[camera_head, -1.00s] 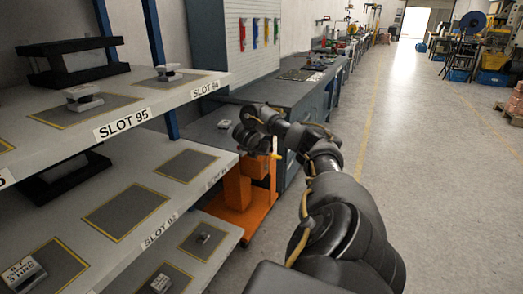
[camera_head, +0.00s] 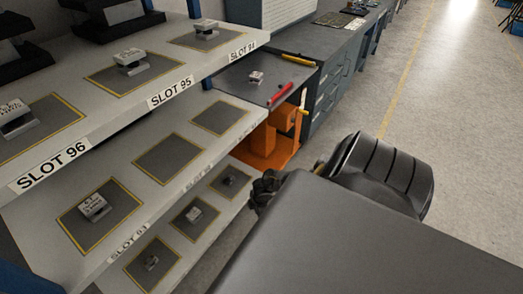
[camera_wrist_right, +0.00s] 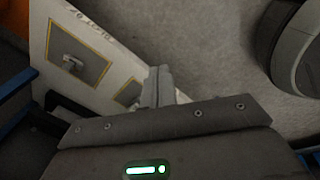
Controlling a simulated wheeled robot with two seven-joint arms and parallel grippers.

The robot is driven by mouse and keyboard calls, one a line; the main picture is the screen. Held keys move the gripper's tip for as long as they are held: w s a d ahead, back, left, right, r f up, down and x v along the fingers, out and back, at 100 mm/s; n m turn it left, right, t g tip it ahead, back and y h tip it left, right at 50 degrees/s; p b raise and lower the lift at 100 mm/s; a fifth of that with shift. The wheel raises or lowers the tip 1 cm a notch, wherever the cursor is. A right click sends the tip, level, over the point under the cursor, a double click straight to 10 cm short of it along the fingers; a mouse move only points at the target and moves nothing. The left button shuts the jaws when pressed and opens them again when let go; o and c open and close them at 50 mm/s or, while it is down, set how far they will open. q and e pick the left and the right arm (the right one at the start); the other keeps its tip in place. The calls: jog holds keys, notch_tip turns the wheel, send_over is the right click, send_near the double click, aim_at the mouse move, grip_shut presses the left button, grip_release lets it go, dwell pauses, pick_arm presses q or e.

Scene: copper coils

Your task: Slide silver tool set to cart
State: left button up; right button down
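Several small silver-grey pieces rest on marked shelf mats, including one above SLOT 96 (camera_head: 15,117), one above SLOT 95 (camera_head: 131,62) and one near SLOT 94 (camera_head: 204,28). I cannot tell which is the silver tool set. An orange cart-like structure (camera_head: 262,143) stands low between the shelf and the workbench. My right gripper (camera_head: 264,190) is beside the lower shelf's right edge, partly hidden by my arm. In the right wrist view its fingers (camera_wrist_right: 158,86) appear together, with nothing visible between them. My left gripper is not in view.
The white shelf rack (camera_head: 205,75) fills the left; two middle-tier mats (camera_head: 168,158) are empty. Open floor (camera_head: 440,110) lies to the right.

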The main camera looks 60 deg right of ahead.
jog(key=s+a+f+m+p, duration=0.2)
jog(key=s+a, duration=0.5)
jog(key=s, duration=0.3)
jog(key=s+a+f+m+p, duration=0.2)
jog(key=s+a+m+p, duration=0.1)
jog(key=s+a, duration=0.5)
jog(key=s+a+f+m+g+p, duration=0.1)
jog(key=s+a, duration=0.6)
jog(key=s, duration=0.7)
jog(key=shift+s+a+f+m+p, duration=0.15)
jog(key=shift+a+f+m+p, duration=0.3)
jog(key=shift+m+p, duration=0.55)
jog(key=c, duration=2.2)
grip_release()
